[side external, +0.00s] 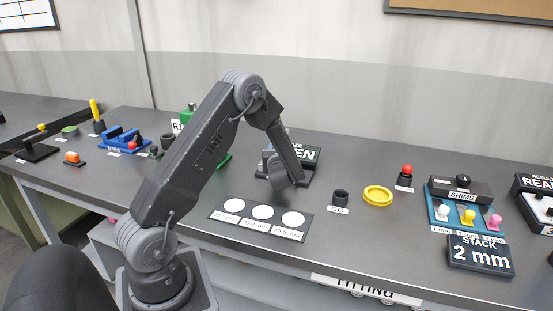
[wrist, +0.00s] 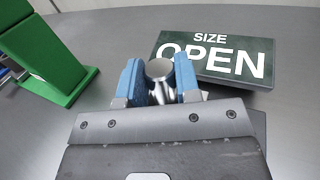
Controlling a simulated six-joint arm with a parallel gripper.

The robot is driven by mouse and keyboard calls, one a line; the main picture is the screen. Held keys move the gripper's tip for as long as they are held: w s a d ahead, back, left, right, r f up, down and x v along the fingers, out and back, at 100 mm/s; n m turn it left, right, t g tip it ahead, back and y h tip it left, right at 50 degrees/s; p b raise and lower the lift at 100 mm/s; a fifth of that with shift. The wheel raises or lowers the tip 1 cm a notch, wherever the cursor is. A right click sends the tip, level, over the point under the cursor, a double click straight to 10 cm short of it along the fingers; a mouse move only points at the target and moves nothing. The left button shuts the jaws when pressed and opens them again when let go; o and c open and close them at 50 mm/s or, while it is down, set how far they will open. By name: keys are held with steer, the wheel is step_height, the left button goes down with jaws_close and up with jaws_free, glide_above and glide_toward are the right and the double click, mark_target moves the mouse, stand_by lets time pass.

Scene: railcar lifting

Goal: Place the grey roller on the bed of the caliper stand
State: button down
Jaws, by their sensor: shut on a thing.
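The grey roller (wrist: 160,70) shows its round shiny end in the wrist view. It is held between the two blue fingers of my gripper (wrist: 160,85), which is shut on it. My arm hides much of the stand and the roller in the side view. I cannot tell whether the roller touches the bed.
A green stand (wrist: 45,55) is at the left in the wrist view. In the side view, a plate with several white discs (side external: 262,213) lies in front. A small black cup (side external: 340,198) and a yellow ring (side external: 378,195) are at the right. Bare bench lies between them.

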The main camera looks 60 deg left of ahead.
steer(key=shift+f, duration=1.4)
steer(key=shift+f, duration=0.15)
steer(key=c, duration=0.8)
jaws_free()
